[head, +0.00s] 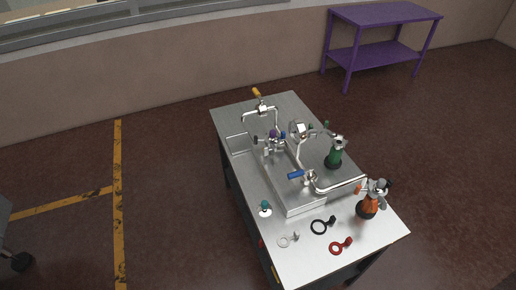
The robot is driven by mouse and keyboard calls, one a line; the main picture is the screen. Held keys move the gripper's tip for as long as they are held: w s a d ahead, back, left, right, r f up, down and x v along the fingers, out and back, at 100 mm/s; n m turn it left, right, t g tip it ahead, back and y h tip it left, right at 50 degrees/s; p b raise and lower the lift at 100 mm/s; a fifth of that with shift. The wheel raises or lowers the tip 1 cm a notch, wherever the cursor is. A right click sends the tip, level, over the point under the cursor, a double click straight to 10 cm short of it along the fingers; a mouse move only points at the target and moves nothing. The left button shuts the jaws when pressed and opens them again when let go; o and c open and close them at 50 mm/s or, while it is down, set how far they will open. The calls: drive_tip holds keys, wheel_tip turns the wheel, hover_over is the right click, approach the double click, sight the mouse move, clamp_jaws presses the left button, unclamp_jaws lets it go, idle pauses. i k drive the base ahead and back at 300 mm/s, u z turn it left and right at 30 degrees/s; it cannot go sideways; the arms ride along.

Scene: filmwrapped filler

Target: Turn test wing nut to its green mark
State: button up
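A steel table (262,222) carries a raised metal fixture (303,204) with bent pipes and small fittings. One pipe at the back has a yellow handle (257,92), and one at the front has a blue handle (296,174). A round gauge-like part (297,128) and a purple part (274,133) sit in the middle. I cannot tell which fitting is the test wing nut, and I make out no green mark on one; the parts are too small. My gripper is not in view.
A green bottle-like item (335,158) and an orange one (368,205) stand on the right. Black (319,227), red (337,248) and pale rings (284,241) and a teal-topped piece (265,209) lie in front. A purple table (385,14) is behind.

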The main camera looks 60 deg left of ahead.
sight(266, 150)
drive_tip(key=z, duration=0.1)
drive_tip(key=i, duration=0.3)
drive_tip(key=u, duration=2.65)
drive_tip(key=k, duration=0.1)
drive_tip(key=z, duration=0.2)
drive_tip(key=i, duration=0.5)
drive_tip(key=u, duration=0.05)
